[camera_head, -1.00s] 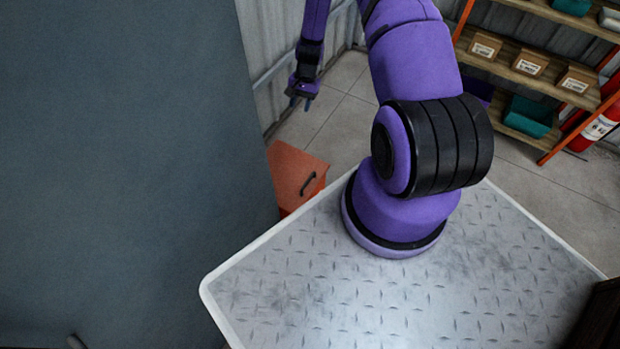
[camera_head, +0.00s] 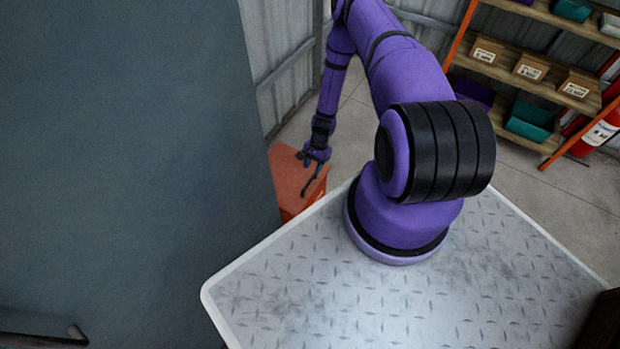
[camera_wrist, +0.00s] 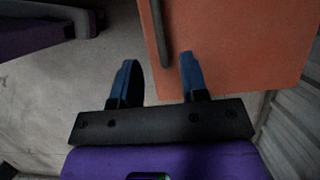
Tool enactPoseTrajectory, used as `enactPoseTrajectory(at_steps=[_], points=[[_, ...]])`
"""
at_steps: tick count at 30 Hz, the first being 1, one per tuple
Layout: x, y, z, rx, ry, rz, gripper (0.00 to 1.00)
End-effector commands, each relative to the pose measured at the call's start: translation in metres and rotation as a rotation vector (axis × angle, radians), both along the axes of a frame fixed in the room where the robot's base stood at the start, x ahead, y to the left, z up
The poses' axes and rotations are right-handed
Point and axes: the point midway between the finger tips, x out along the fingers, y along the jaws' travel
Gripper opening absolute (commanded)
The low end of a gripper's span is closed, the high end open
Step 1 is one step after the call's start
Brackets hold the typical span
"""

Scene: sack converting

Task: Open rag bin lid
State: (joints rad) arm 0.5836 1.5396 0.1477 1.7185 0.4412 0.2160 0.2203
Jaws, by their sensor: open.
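The orange rag bin (camera_head: 288,180) stands on the floor between the large dark grey panel and my base, and its lid looks shut. A dark bar handle (camera_head: 315,178) lies on the lid. My gripper (camera_head: 307,158) is at the bin, over or close to the lid near the handle. In the wrist view the orange lid (camera_wrist: 235,45) fills the upper right, and the handle (camera_wrist: 158,35) runs down from the top edge. My gripper (camera_wrist: 160,75) is open with blue fingertips, and the handle's lower end lies between them in the picture. Whether anything touches is unclear.
A large dark grey panel (camera_head: 110,150) fills the left, close to the bin. A corrugated wall (camera_head: 285,50) stands behind it. A shelf with boxes (camera_head: 530,68) and a red fire extinguisher (camera_head: 595,135) are at the right. Floor (camera_head: 540,195) is open before the shelf.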

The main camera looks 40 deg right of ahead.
Motion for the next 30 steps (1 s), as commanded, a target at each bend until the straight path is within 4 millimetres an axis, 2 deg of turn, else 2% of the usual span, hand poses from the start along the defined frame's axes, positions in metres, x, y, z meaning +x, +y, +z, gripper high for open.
enactPoseTrajectory(at_steps=[3, 10, 15, 24, 25, 30], points=[[-0.004, 0.009, -0.020, 0.003, 0.002, 0.000, 0.40], [-0.007, 0.019, -0.048, 0.001, 0.000, 0.000, 0.40], [-0.009, 0.022, -0.057, 0.000, 0.001, 0.000, 0.40], [-0.008, 0.023, -0.058, 0.000, 0.000, 0.000, 0.40], [-0.008, 0.023, -0.058, 0.000, 0.000, 0.000, 0.36], [-0.008, 0.023, -0.058, 0.000, 0.000, 0.000, 0.00]])
